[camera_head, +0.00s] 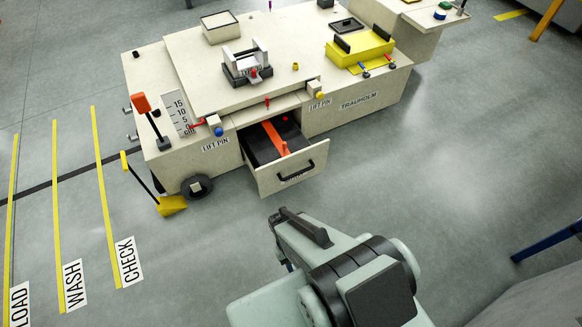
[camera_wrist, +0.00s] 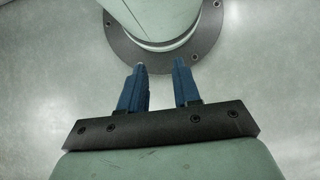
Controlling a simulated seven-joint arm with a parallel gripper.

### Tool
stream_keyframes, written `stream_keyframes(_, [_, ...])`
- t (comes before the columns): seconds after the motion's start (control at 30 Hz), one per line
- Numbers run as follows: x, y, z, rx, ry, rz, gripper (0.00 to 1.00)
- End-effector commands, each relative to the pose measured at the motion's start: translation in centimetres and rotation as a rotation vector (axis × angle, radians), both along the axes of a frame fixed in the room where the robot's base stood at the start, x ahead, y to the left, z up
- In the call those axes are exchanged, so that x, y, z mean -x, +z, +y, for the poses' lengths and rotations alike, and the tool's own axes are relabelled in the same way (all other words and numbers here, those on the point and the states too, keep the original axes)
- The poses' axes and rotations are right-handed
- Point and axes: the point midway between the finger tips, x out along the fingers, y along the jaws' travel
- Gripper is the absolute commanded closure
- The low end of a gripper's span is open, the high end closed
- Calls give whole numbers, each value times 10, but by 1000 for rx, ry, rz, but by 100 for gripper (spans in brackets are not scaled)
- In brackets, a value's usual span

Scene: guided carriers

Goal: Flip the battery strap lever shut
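An open drawer (camera_head: 293,178) sticks out of the front of a cream carrier (camera_head: 345,118). A dark block (camera_head: 260,146) lies in it, and an orange bar or strap (camera_head: 275,138) runs over this block. A small red knob (camera_head: 285,117) shows at the back of the drawer. I cannot tell for certain which part is the strap lever, nor its exact angle. My gripper shows in the wrist view (camera_wrist: 160,70), its two blue fingers apart with nothing between them. It is over the floor, away from the carrier; in the head view my arm mostly hides it.
A yellow box (camera_head: 345,54) with black grips sits on the carrier's right top. A black-and-silver fixture (camera_head: 246,66) stands at the middle. Floor before the drawer is clear.

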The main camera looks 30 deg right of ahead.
Motion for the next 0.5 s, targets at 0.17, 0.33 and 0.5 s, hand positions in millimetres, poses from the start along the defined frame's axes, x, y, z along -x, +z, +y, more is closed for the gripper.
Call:
stream_keyframes(0.17, [-3, 1, -8, 0, -37, -6, 86])
stream_keyframes(0.33, [-33, 8, -26, 4, -109, -56, 100])
stream_keyframes(0.5, [-82, 9, -52, 12, -181, -122, 100])
